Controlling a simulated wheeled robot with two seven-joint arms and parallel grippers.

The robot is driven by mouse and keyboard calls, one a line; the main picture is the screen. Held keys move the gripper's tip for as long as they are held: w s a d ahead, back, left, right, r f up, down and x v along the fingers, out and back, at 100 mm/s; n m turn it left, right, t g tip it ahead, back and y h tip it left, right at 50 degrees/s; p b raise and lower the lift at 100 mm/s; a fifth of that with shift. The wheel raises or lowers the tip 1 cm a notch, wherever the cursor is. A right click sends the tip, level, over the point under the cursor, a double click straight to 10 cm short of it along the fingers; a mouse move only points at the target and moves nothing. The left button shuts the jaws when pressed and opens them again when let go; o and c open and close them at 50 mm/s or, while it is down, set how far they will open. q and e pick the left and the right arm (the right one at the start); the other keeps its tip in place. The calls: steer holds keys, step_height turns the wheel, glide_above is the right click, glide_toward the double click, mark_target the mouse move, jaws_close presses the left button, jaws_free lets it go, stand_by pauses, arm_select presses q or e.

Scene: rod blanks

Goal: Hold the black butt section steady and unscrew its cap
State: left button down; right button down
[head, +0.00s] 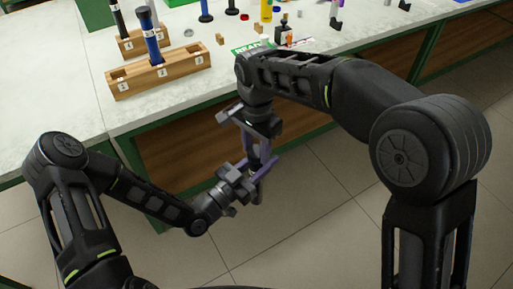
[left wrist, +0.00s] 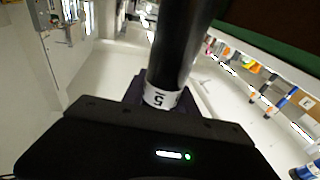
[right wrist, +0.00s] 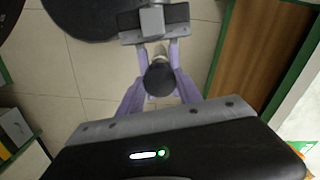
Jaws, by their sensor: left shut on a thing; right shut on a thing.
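The black butt section (left wrist: 184,45) is a dark tube with a white band marked "5" (left wrist: 160,97). It stands between the fingers of my left gripper (left wrist: 162,92), which is shut on it. In the right wrist view its dark round cap end (right wrist: 160,79) lies between the purple fingers of my right gripper (right wrist: 160,85), which is shut on it from above. In the head view my right gripper (head: 257,148) points down and my left gripper (head: 258,172) reaches in from the left just below it. The fingers hide most of the section there.
The grippers are in front of the workbench (head: 215,90), over the tiled floor. On the bench are a wooden rack (head: 150,82) with a blue rod (head: 150,38), another rack (head: 128,45) behind it, and a green sign (head: 252,47). Small parts lie further back.

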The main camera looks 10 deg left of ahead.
steer(key=n, duration=2.2)
steer(key=shift+n, duration=0.4)
steer(key=n, duration=0.5)
steer(key=shift+r+n, duration=0.1)
steer(key=shift+n, duration=0.2)
steer(key=n, duration=0.5)
steer(key=shift+n, duration=0.3)
steer(key=n, duration=0.3)
